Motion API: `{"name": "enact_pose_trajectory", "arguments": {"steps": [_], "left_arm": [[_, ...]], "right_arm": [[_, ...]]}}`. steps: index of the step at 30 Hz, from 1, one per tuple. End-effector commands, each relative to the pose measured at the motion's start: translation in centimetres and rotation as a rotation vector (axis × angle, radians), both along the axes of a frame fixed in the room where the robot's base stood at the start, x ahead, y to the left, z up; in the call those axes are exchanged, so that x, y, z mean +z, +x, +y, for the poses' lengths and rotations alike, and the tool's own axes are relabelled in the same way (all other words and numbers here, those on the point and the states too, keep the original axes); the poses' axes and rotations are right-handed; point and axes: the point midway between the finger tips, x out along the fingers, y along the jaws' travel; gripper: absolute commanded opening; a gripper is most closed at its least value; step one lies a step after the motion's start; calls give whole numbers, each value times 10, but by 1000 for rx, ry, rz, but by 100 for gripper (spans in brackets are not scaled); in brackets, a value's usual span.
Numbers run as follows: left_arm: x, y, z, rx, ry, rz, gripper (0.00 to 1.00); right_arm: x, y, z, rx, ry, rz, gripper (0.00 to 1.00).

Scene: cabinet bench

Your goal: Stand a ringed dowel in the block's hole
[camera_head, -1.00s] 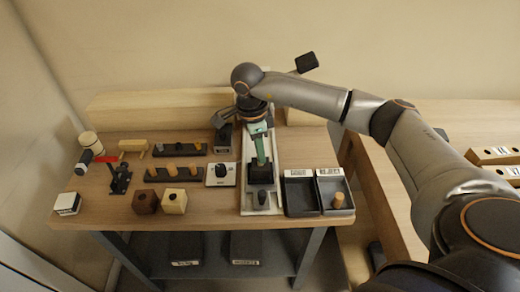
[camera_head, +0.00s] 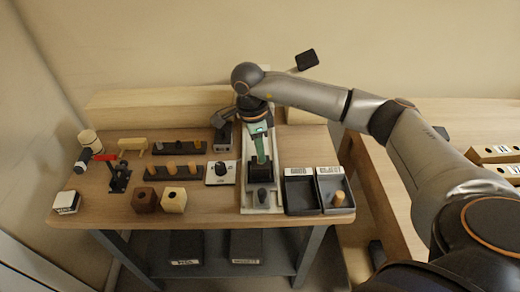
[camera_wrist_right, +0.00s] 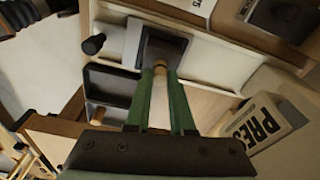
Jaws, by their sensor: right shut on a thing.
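My right gripper (camera_head: 260,149) points down with its green fingers over a black holder (camera_head: 261,169) on the white base of the press. In the right wrist view its fingers (camera_wrist_right: 161,85) are shut on a pale wooden dowel (camera_wrist_right: 160,80). My left gripper is not in view.
Two dark racks, one at the back (camera_head: 180,146) and one with several dowels in front (camera_head: 174,172), lie left of the press. Two black trays stand right of it; the right tray (camera_head: 334,207) holds a dowel (camera_head: 339,197).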

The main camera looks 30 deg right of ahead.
Motion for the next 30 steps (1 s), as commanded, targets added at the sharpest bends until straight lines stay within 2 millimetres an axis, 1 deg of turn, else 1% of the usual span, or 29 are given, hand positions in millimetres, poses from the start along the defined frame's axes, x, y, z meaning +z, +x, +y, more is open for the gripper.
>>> {"name": "enact_pose_trajectory", "arguments": {"steps": [1, 2, 10, 15, 16, 18, 26, 30], "left_arm": [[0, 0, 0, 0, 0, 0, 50], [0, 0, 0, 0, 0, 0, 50], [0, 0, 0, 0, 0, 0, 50], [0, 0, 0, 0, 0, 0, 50], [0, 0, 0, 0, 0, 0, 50], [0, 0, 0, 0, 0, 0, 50], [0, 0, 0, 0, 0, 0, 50], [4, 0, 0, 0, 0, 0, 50]], "right_arm": [[-1, 0, 0, 0, -1, 1, 22], [-1, 0, 0, 0, 0, 2, 26], [-1, 0, 0, 0, -1, 1, 56], [-1, 0, 0, 0, -1, 1, 56], [-1, 0, 0, 0, -1, 1, 58], [-1, 0, 0, 0, -1, 1, 66], [0, 0, 0, 0, 0, 1, 66], [5, 0, 1, 1, 0, 0, 66]]}}
